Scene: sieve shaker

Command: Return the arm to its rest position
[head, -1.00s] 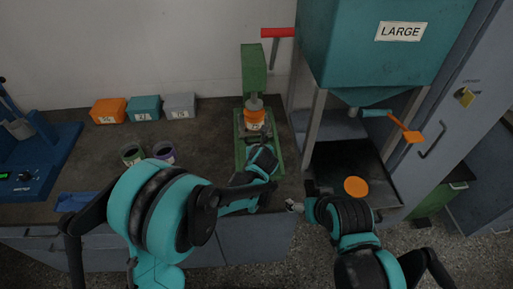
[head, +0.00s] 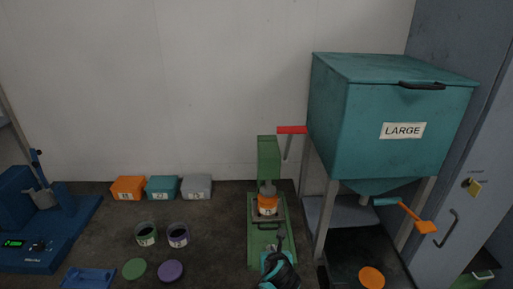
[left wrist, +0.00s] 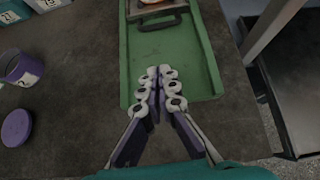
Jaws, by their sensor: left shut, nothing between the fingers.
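My left gripper (head: 280,245) shows at the bottom of the head view, over the front part of the green press base (head: 262,237). In the left wrist view its two fingers (left wrist: 161,75) are shut together, with nothing between them. They point toward the far end of the green tray (left wrist: 196,62). An orange container (head: 267,206) stands on the press under its plunger, beyond the fingertips and apart from them. Most of my left arm is out of frame. My right gripper shows in neither view.
The teal LARGE hopper (head: 400,110) stands right of the press, with an orange-handled lever (head: 425,226). A red handle (head: 291,130) juts out by the press. Left are dark-filled cups (head: 146,234), loose lids (head: 134,268), several boxes (head: 162,188) and a blue machine (head: 40,225).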

